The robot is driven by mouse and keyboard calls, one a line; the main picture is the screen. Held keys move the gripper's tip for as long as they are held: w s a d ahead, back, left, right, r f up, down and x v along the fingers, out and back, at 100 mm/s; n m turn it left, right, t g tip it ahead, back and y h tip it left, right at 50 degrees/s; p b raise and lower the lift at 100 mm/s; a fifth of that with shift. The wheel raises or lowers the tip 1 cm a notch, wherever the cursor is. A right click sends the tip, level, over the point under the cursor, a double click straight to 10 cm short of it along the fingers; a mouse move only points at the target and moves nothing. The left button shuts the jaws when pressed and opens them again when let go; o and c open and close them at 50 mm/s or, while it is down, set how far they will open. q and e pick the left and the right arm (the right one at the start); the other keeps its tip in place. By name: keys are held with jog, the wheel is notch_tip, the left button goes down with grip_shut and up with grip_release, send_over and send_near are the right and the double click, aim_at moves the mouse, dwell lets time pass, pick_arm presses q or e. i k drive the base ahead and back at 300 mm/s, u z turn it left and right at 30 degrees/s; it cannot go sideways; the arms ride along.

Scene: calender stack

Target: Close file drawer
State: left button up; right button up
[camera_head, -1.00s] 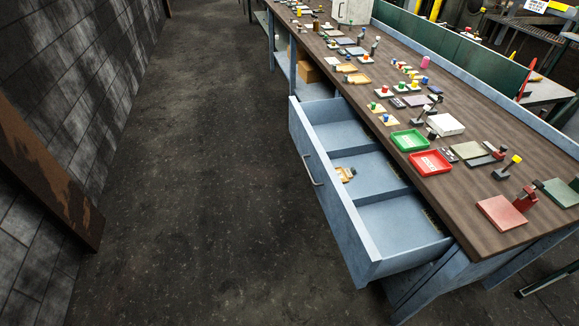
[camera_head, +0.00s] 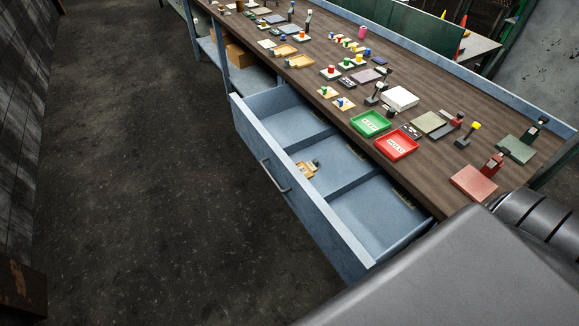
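The file drawer (camera_head: 272,172) is light blue and stands pulled out from under the workbench. Its front panel faces the aisle on the left and has a grey bar handle (camera_head: 275,177). Inside are three compartments, and the middle one holds a small tan and yellow item (camera_head: 306,169). The drawer's near right corner is partly hidden behind a large grey part at the bottom right, which looks like my own arm. Neither of my grippers shows in the view.
The brown workbench top (camera_head: 330,60) carries a green tray (camera_head: 370,123), a red tray (camera_head: 397,145), a white box (camera_head: 400,98) and several small stamps and blocks. A cardboard box (camera_head: 240,56) sits on a lower shelf. The dark floor (camera_head: 150,190) left of the drawer is clear.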

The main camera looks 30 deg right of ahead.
aim_at(357, 214)
jog(key=z, duration=0.4)
jog(key=i, duration=0.35)
jog(key=z, duration=0.55)
